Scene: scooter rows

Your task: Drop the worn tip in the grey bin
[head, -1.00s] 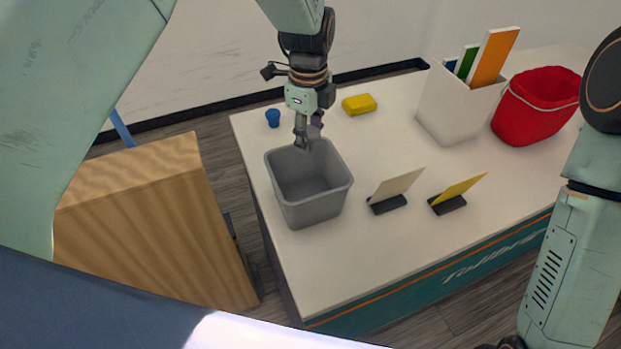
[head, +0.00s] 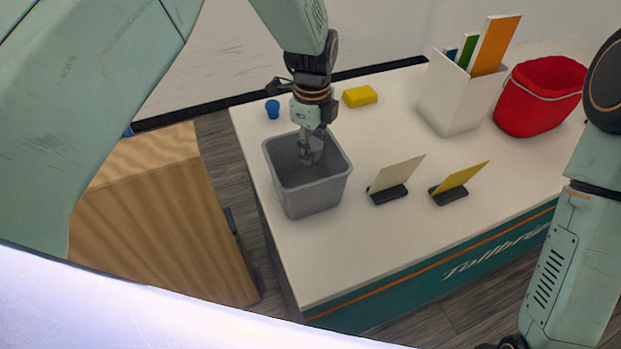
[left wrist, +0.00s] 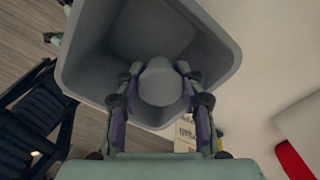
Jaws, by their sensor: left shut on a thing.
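The grey bin (head: 312,202) stands open on the near left part of the white counter. My left gripper (head: 309,155) reaches down over the bin's far part, its fingers at or inside the opening. It is shut on a round grey piece, the worn tip (left wrist: 160,82), seen between both fingers in the left wrist view. The bin's inside (left wrist: 150,30) shows beyond it, and the tip appears apart from the walls. In the head view the tip is small and mostly hidden by the fingers.
A blue cup (head: 272,109) and a yellow block (head: 360,96) lie behind the bin. Two card stands (head: 389,194) (head: 450,195) are to its right. A white holder (head: 452,100) and a red bucket (head: 538,100) stand farther right. A wooden cabinet (head: 165,225) is left of the counter.

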